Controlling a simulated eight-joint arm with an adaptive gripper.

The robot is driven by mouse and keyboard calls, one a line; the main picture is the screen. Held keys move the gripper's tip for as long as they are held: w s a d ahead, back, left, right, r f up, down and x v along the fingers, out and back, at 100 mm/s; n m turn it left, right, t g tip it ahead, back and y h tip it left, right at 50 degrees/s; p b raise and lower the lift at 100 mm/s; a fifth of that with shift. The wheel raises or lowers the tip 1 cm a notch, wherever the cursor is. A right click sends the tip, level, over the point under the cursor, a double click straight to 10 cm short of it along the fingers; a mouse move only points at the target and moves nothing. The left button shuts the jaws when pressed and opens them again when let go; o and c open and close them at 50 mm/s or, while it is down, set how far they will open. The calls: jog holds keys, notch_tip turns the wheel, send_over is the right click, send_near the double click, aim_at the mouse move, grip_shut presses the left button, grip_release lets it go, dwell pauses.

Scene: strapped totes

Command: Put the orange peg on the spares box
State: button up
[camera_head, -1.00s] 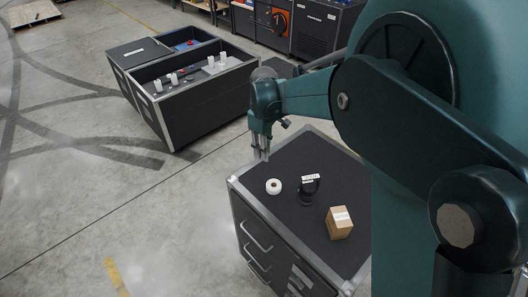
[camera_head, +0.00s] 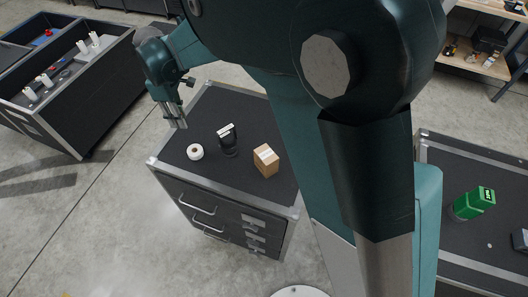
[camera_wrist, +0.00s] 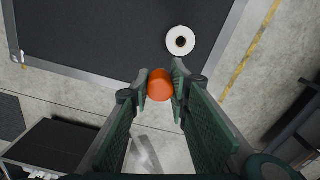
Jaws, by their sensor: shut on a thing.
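The orange peg (camera_wrist: 160,86) is between the fingertips of my gripper in the wrist view, seen end on. My gripper (camera_head: 178,122) is shut on it, off the left edge of a dark metal-edged cabinet (camera_head: 200,108) in the head view. In the head view I cannot make out the peg. A small brown cardboard box (camera_head: 266,160) with a pale label stands on that cabinet, right of the gripper. I cannot read any label, so I cannot tell which thing is the spares box.
A white tape roll (camera_head: 195,152) and a black object with a white label (camera_head: 228,140) are on the cabinet. A compartmented dark case (camera_head: 80,110) with white items stands at left. A green item (camera_head: 472,204) sits on another dark top (camera_head: 455,265) at right.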

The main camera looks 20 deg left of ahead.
jog(key=w+d+r, duration=0.1)
jog(key=d+r, duration=0.1)
jog(key=d, duration=0.4)
jog(key=d+r, duration=0.2)
jog(key=d, duration=0.3)
jog(key=w+d+r, duration=0.1)
jog(key=d+r, duration=0.1)
jog(key=d, duration=0.4)
jog(key=shift+w+d, duration=0.3)
jog(key=shift+w, duration=0.05)
notch_tip(320, 180, up, 2)
jog(key=r, duration=0.1)
send_over(267, 154)
jog(key=shift+a+f+m, duration=0.1)
jog(key=shift+f+m, duration=0.15)
jog(key=shift+m, duration=0.05)
jog(key=shift+f, duration=0.1)
jog(key=shift+f, duration=2.85)
jog(key=shift+f, duration=2.1)
jog(key=shift+f, duration=0.15)
jog(key=o, duration=0.9)
